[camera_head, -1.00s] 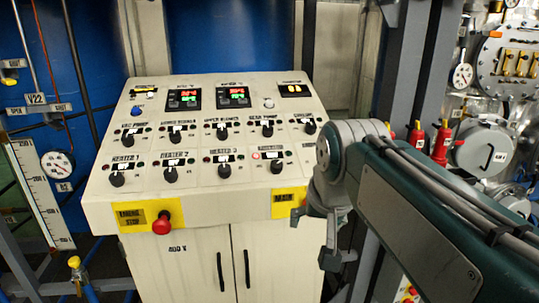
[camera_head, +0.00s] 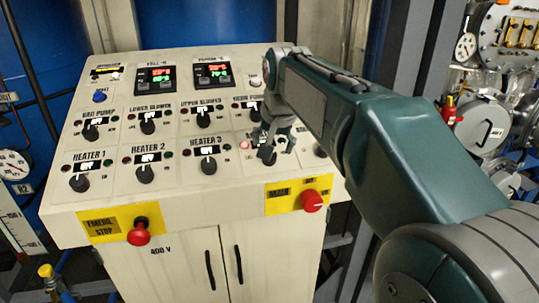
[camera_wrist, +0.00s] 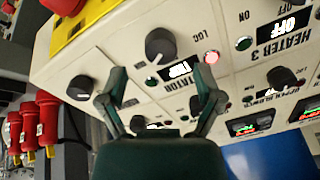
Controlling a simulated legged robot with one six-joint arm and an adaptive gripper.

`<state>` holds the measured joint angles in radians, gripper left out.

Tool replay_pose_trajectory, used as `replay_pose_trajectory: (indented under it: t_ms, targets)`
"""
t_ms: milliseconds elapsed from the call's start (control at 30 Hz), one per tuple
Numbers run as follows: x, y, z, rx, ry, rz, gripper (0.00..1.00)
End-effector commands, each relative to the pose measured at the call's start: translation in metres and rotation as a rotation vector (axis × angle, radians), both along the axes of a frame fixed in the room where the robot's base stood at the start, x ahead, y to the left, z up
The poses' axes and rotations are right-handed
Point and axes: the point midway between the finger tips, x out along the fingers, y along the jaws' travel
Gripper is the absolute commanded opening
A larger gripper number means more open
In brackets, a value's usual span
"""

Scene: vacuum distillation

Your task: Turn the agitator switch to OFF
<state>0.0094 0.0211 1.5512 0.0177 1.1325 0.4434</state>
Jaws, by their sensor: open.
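The agitator switch (camera_head: 267,156) is a black rotary knob in the lower row of the white control panel, right of HEATER 3. In the wrist view the knob (camera_wrist: 160,46) stands just beyond my fingertips, above a small display and a label ending in "TATOR"; the display text is hard to read. My gripper (camera_head: 276,146) is open over this switch, pointing down at the panel. In the wrist view its two fingers (camera_wrist: 160,82) are spread on either side of the label, with nothing between them. In the head view my gripper partly hides the switch and its label.
The HEATER 3 knob (camera_head: 208,166) is to the left. A red main switch (camera_head: 312,201) and a red emergency stop (camera_head: 139,234) sit on yellow plates along the panel's front edge. Another knob (camera_wrist: 81,88) is close by in the wrist view. Red-capped fittings (camera_wrist: 48,125) stand beyond the panel.

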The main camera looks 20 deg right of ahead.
Motion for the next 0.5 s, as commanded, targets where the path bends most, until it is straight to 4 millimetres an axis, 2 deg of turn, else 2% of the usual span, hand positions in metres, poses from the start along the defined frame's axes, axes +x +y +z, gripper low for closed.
replay_pose_trajectory:
  t_ms: [33, 200, 500]
  targets:
    - [0.004, 0.0, -0.01, 0.0, 0.004, 0.001, 0.84]
    - [0.014, 0.001, -0.032, 0.0, 0.002, 0.001, 0.84]
    - [0.019, 0.001, -0.042, -0.001, -0.001, 0.001, 0.84]
